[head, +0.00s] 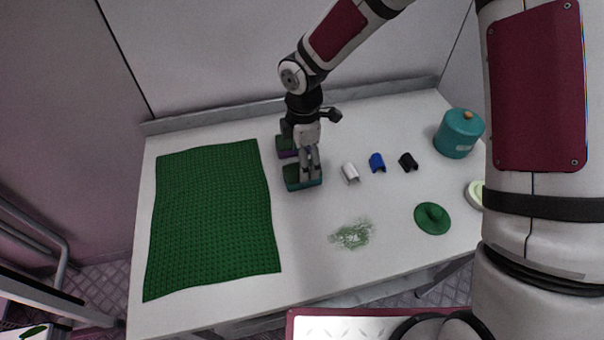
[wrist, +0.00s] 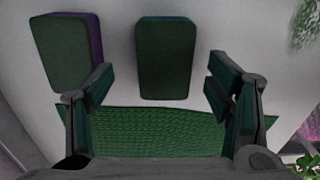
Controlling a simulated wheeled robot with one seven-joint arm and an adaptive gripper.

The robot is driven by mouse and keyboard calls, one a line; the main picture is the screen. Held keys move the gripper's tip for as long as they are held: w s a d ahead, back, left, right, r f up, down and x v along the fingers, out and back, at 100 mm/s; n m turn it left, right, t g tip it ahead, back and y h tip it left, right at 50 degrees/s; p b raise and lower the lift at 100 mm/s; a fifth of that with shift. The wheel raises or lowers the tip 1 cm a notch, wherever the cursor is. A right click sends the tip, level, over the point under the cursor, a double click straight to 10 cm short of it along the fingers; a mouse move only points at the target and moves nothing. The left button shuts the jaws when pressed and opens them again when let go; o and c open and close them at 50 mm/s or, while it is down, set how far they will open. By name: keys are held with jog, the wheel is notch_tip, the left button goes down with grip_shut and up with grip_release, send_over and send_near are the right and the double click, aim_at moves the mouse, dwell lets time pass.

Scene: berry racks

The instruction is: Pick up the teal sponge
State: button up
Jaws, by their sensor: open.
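The teal sponge (head: 295,184) lies on the white table just right of the green mat, its top dark green and its side teal. In the wrist view this sponge (wrist: 165,58) sits between the fingers in the picture, with a gap on each side. My gripper (head: 309,172) points down at it and hides part of it. In the wrist view my gripper (wrist: 160,85) is open and empty. I cannot tell how far the fingertips are above the sponge.
A similar sponge with a purple side (head: 285,150) lies behind, near my gripper. The green mat (head: 210,215) covers the left of the table. White (head: 351,173), blue (head: 377,162) and black (head: 408,162) clips, a green lid (head: 432,218) and a teal canister (head: 458,135) stand right.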

jog(key=shift+s+a+f, duration=0.1)
jog(key=shift+s+f, duration=0.05)
jog(key=shift+f, duration=1)
jog(key=shift+s+f, duration=0.15)
jog(key=shift+f, duration=0.95)
jog(key=c, duration=0.8)
jog(key=shift+r, duration=0.45)
jog(key=r, duration=0.2)
jog(key=shift+s+d+r, duration=0.25)
jog(key=shift+s+r, duration=0.1)
jog(key=shift+r, duration=0.05)
jog(key=s+d, duration=0.2)
jog(key=s, duration=0.2)
jog(key=s+d+r, duration=0.1)
jog(key=s+d, duration=0.2)
jog(key=s, duration=0.1)
jog(key=s+d, duration=0.3)
jog(key=s, duration=0.1)
jog(key=shift+s+d+r, duration=0.1)
jog(key=shift+s+r, duration=0.05)
jog(key=shift+s, duration=0.25)
